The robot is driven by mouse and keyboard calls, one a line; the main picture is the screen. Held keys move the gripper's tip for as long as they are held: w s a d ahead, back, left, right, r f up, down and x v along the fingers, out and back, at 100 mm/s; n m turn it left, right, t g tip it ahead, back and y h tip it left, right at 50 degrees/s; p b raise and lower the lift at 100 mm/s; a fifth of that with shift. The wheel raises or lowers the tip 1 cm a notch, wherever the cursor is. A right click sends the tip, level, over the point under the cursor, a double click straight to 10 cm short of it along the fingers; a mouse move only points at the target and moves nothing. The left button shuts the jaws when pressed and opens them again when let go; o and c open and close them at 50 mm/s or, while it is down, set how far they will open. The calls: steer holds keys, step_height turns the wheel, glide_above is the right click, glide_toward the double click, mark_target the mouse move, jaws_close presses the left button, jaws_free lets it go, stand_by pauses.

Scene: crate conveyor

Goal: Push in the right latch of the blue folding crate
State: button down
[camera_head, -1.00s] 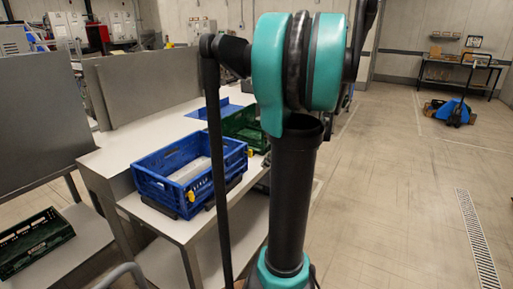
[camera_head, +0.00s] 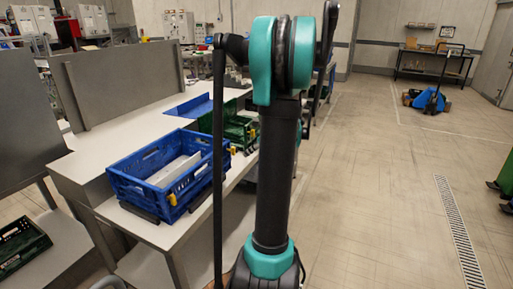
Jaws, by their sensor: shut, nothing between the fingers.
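The blue folding crate (camera_head: 137,188) stands open and upright on the grey-white bench. A light grey thing lies inside it. One yellow latch (camera_head: 172,199) shows at its near corner. I cannot tell whether either latch is pushed in. My arm stands upright in the middle of the view, right of the crate. My gripper does not show.
A green crate (camera_head: 240,127) stands behind the blue one on the bench (camera_head: 75,168). A blue flat piece (camera_head: 190,105) lies farther back. Another green crate (camera_head: 20,246) sits low at left. A blue pallet truck (camera_head: 430,101) stands far right. The floor at right is mostly clear.

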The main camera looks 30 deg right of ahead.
mark_target(235, 154)
steer(key=shift+w+a+r, duration=0.1)
steer(key=shift+w+a, duration=0.45)
steer(key=shift+w, duration=0.2)
steer(key=shift+w+a+r, duration=0.1)
steer(key=shift+w+a, duration=0.45)
steer(key=shift+w, duration=0.15)
steer(key=shift+w+a, duration=0.85)
steer(key=shift+w, duration=0.2)
